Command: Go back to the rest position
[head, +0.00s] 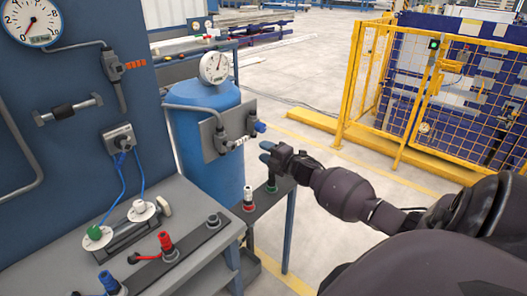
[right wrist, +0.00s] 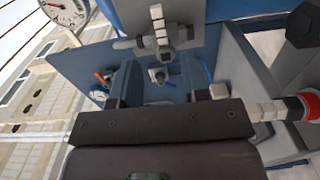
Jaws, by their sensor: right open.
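My right gripper (head: 266,152) reaches in from the right in the head view, in front of the blue tank (head: 222,165) and right of its grey valve plate (head: 226,130). Its blue-tipped fingers are apart, with nothing seen between them. In the right wrist view the open gripper (right wrist: 160,76) faces the blue tank surface and fittings (right wrist: 160,28). I cannot tell the exact gap between the fingers and the tank. My left gripper is not in view.
A workbench (head: 190,205) with red, green and blue fittings stands at the left, below a gauge panel (head: 75,75). A narrow stand (head: 262,205) holds small fittings below my gripper. A yellow fence (head: 400,90) stands at the right. Open floor (head: 290,75) lies behind.

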